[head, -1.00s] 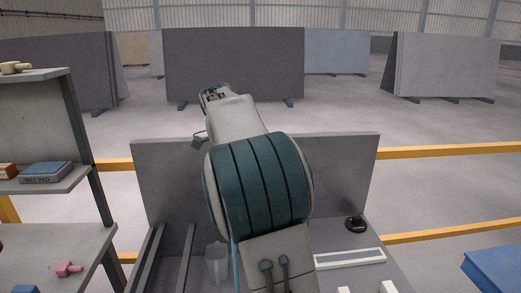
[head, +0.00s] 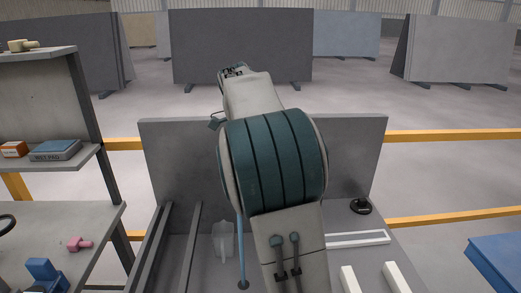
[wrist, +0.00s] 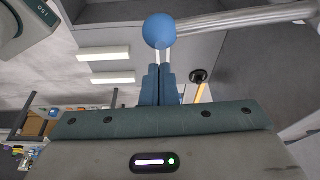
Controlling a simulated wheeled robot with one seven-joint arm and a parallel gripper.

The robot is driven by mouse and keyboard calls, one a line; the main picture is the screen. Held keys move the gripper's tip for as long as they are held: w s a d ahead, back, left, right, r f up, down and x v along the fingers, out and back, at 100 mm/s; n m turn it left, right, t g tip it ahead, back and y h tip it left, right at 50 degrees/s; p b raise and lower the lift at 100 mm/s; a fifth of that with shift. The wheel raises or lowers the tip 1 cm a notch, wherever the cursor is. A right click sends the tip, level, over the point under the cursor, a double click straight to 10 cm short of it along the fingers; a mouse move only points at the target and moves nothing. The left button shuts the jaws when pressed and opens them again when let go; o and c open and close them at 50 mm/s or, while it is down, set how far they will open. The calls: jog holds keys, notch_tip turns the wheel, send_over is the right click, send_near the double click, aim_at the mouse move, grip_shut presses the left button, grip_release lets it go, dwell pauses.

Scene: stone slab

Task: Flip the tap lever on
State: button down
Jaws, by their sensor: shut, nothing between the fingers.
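In the wrist view, a round blue knob (wrist: 159,31) is just beyond the tips of my gripper (wrist: 162,62). A shiny grey metal pipe (wrist: 245,18) runs from beside the knob to the upper right. I cannot tell whether the fingertips touch the knob. The fingers are together with nothing between them. In the head view, my arm's large teal-banded link covers the middle of the work area, and my gripper and the knob do not show. A thin blue rod (head: 241,255) stands left of the arm, with a dark round foot.
A grey upright panel (head: 180,150) backs the work area. A whitish translucent object (head: 223,240) stands left of the arm. A black round object (head: 361,206) and white bars (head: 398,279) lie to the right. A shelf unit (head: 70,215) is left; a blue box (head: 500,265) is at lower right.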

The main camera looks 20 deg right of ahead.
jog(key=d+v, duration=0.1)
jog(key=v, duration=0.8)
jog(key=shift+r, duration=0.45)
jog(key=shift+s, duration=0.1)
jog(key=s+a+f+n+t+y, duration=0.1)
jog(key=s+a+f+n+t, duration=0.1)
jog(key=s+a+f+n, duration=0.3)
jog(key=s+a+f+n+t+y, duration=0.2)
jog(key=s+a+f+n, duration=0.3)
jog(key=s+f+n, duration=0.9)
jog(key=s+n, duration=0.2)
jog(key=s, duration=0.4)
jog(key=shift+a+f, duration=0.25)
jog(key=shift+a, duration=0.1)
